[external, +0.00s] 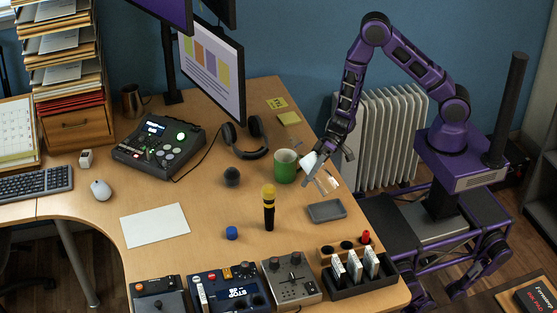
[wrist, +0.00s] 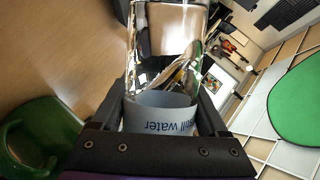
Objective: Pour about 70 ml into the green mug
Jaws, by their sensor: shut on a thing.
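The green mug (external: 285,166) stands upright on the desk, left of my gripper. Part of it also shows at the lower left of the wrist view (wrist: 40,138). My gripper (external: 331,158) is shut on a clear bottle (external: 326,182) with a pale label reading "still water" (wrist: 160,118). The bottle is tilted and held above the desk, just right of the mug and apart from it. A slanted edge, perhaps the water line, shows in its clear part (wrist: 170,75). I see no stream into the mug. The mug's inside level cannot be made out.
Headphones (external: 246,140) lie behind the mug. A grey flat box (external: 326,211) lies below the bottle. A rack (external: 360,276) fills the front right corner.

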